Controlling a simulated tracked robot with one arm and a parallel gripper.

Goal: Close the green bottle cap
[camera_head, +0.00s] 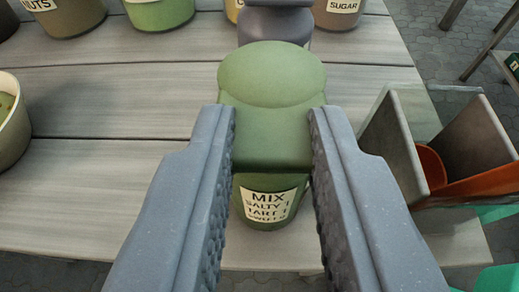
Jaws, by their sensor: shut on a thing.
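The green bottle (241,203) stands upright on the wooden table, with a cream label reading "MIX SALTY TART" on its front. Its green cap (271,80) has a rounded top and sits between the fingers of my gripper (272,135). My gripper is shut on the cap, one grey finger on each side, above the label. The cap hides the bottle's neck, so I cannot tell whether it is seated or apart from the bottle.
A dark grey bottle (270,24) stands close behind. Several labelled jars, including a sugar jar (338,12) and a green jar (160,12), line the back. A bowl (12,125) is at the left edge. An open box (478,140) is at right. The table (110,150) is clear left of the bottle.

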